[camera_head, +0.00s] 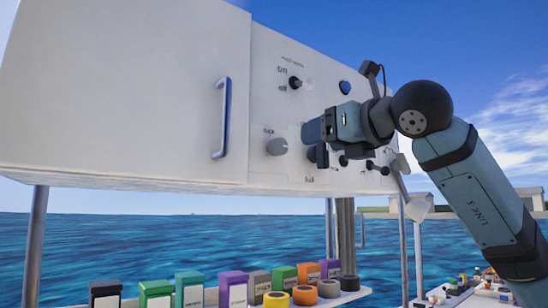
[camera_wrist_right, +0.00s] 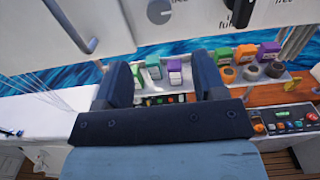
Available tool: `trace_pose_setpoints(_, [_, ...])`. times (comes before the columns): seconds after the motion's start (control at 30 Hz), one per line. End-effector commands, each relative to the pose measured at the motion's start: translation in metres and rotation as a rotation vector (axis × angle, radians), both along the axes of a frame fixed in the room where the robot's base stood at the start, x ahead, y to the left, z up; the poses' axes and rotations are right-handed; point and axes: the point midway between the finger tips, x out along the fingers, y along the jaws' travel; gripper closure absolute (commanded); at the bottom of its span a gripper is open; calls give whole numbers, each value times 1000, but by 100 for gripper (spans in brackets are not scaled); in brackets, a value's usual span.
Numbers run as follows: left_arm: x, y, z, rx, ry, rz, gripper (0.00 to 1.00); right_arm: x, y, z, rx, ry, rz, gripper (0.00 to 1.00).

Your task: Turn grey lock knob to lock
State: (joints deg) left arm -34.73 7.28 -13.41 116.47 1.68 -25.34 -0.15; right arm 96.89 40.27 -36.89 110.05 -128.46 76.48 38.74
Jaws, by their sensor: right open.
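The grey lock knob (camera_head: 277,146) sits on the white panel (camera_head: 262,80), right of the blue-grey handle. In the right wrist view the grey knob (camera_wrist_right: 160,11) shows at the top edge, beyond the fingers and cut close to the frame. My right gripper (camera_head: 312,131) is close to the panel, just right of the grey knob and apart from it. In the right wrist view its two dark fingers (camera_wrist_right: 165,75) are spread with nothing held between them. My left gripper is in neither view.
A black-and-white switch (camera_head: 296,83) and a blue button (camera_head: 345,87) are higher on the panel. Dark knobs (camera_head: 318,155) sit beside my right gripper. The handle (camera_head: 222,118) sticks out at left. Coloured boxes (camera_head: 233,290) stand on a shelf below.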

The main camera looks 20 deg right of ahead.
Motion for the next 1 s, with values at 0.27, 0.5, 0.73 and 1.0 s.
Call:
trace_pose_setpoints(0.27, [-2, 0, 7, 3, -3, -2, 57, 32, 12, 3, 0, 0, -4, 36])
trace_pose_setpoints(0.5, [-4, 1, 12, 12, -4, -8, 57, 81, 29, 4, -1, 0, -4, 36])
trace_pose_setpoints(0.73, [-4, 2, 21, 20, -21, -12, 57, 116, 42, 3, 1, -1, -3, 36])
trace_pose_setpoints(1.0, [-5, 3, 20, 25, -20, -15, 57, 128, 46, 1, 0, -2, -3, 36])
